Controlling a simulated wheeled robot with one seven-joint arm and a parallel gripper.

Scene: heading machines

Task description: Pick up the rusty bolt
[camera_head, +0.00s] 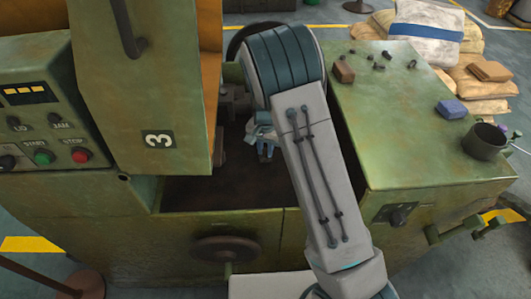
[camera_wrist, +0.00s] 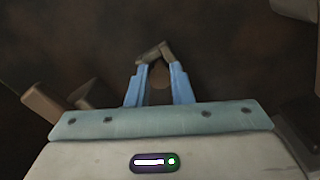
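My gripper (camera_wrist: 155,56) reaches down into the dark recess of the green machine. In the wrist view its two blue fingers lean in and their grey-brown tips come close together. I cannot tell whether they touch each other or pinch something. A small brown rounded shape (camera_wrist: 159,76) shows between the fingers, too dim to identify as the rusty bolt. In the head view my gripper (camera_head: 265,152) is small and partly hidden by my arm. Several small dark pieces, perhaps bolts (camera_head: 411,64), lie on the machine's right-hand top, well away from the gripper.
The recess floor (camera_head: 190,192) is dark and mostly bare. The left housing (camera_head: 150,90) and the right green top (camera_head: 400,130) wall it in.

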